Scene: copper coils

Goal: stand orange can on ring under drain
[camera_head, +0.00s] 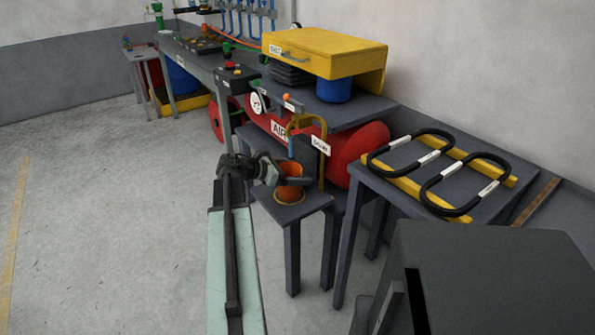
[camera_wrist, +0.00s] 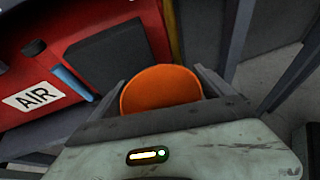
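The orange can (camera_head: 289,193) is upright between the fingers of my gripper (camera_head: 288,182), over a small dark table (camera_head: 312,203) in front of the red air tank. In the wrist view the orange can (camera_wrist: 160,88) fills the gap between the fingers of my gripper (camera_wrist: 162,90), which flank it on both sides. A blue drain pipe (camera_head: 291,147) comes down just above the can; it also shows in the wrist view (camera_wrist: 73,82), left of the can. I cannot tell whether the can's base touches the table.
The red air tank (camera_head: 358,150) lies behind the can. A yellow frame (camera_head: 322,165) and a white label (camera_head: 320,145) stand close by the pipe. A right-hand table holds black coils (camera_head: 410,152) on yellow bars. The floor (camera_head: 110,230) at left is clear.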

